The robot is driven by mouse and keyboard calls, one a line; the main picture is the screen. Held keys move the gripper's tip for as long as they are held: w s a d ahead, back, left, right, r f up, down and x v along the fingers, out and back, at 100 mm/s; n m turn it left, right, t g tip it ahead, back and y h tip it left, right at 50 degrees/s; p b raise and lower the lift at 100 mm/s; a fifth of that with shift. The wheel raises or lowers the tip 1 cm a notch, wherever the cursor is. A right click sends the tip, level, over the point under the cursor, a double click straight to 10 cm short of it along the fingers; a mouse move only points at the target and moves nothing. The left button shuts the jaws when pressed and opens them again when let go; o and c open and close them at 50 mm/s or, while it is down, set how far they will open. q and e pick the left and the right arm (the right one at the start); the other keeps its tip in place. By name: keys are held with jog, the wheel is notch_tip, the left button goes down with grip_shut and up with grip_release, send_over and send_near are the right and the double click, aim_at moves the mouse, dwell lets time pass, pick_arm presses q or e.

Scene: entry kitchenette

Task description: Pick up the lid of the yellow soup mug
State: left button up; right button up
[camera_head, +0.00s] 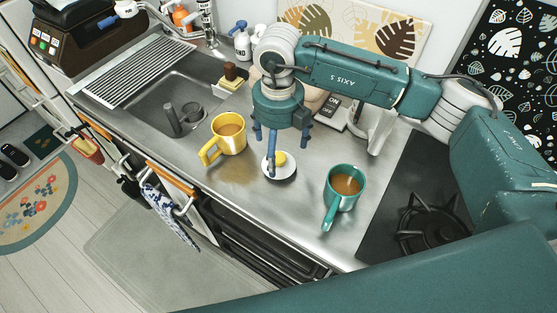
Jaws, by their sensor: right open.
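The yellow soup mug (234,145) stands upright and uncovered on the steel counter, with brown soup in it and its handle toward the lower left. A round pale lid with a yellow knob (287,172) lies on the counter to the right of that mug. My right gripper (279,150) points down over the lid, open, with its blue fingers spread. One finger overlaps the lid's left part in the picture; I cannot tell whether it touches. My left gripper is out of view.
A teal mug (345,201) with brown liquid stands right of the lid, near the front edge. A black hob (405,190) lies to the right. The sink (185,98) with a dish rack (138,70) is at the left. A switch box (331,110) stands behind the gripper.

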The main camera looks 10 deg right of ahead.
aim_at(279, 156)
notch_tip(279, 156, down, 4)
jog(key=shift+s+r+p, duration=0.15)
jog(key=shift+r+p, duration=0.1)
jog(key=shift+p, duration=0.35)
jog(key=shift+f, duration=0.2)
jog(key=shift+c, duration=1.3)
jog(key=c, duration=0.9)
jog(key=shift+c, duration=0.6)
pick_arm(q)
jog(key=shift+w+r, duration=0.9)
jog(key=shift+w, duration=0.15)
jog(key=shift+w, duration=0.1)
